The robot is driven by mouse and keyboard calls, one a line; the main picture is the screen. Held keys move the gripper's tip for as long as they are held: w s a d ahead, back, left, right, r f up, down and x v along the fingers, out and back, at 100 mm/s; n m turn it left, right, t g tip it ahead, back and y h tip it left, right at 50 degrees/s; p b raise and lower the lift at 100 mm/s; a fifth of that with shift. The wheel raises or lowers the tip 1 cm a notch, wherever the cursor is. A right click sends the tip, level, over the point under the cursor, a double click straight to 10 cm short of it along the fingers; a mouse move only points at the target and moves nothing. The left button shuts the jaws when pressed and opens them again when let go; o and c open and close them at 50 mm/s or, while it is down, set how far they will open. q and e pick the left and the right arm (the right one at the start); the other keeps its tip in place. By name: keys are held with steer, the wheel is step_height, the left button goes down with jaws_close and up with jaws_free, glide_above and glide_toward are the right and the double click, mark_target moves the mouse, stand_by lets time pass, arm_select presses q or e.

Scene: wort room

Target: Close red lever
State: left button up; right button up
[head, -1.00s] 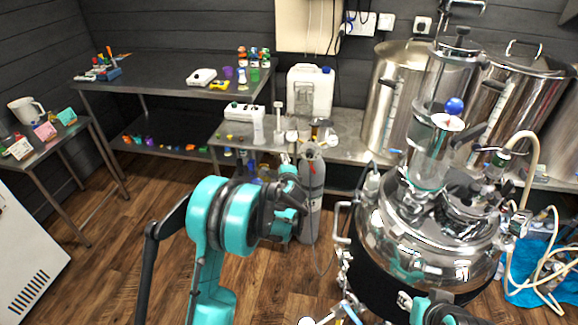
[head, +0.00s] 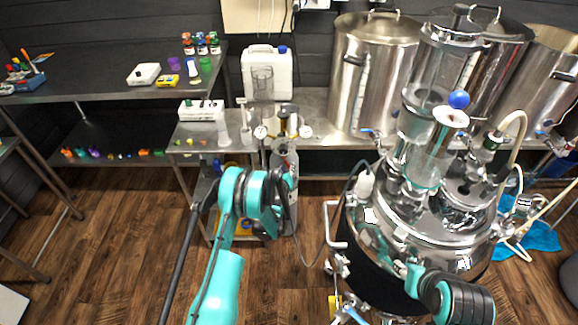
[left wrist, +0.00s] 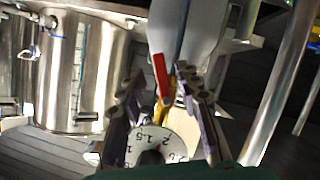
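A red lever (left wrist: 160,78) stands out in the left wrist view, just above a white pressure dial (left wrist: 170,142) with black numbers. The fingers of my left gripper (left wrist: 163,98) are spread apart, one on each side of the lever. I cannot tell whether either finger touches it. In the head view my left gripper (head: 283,190) is in front of a grey gas cylinder (head: 285,160), and I cannot make out the lever there. My right arm (head: 455,300) is at the lower right, beside the steel vessel; its fingers are not clear.
A large shiny vessel (head: 440,235) with pipes and valves stands right of my left arm. A steel bench (head: 330,133) behind holds a white jug (head: 267,75) and large pots (head: 370,75). A dark table (head: 100,85) is at the left. Wooden floor (head: 120,225) is clear there.

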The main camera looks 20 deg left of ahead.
mark_target(287, 165)
arm_select(q)
steer(key=x, duration=0.2)
steer(key=shift+w+a+f+b, duration=0.1)
steer(key=shift+w+f+b, duration=0.2)
steer(key=shift+b, duration=0.05)
steer(key=shift+w+f, duration=0.1)
steer(key=shift+w, duration=0.5)
jaws_close()
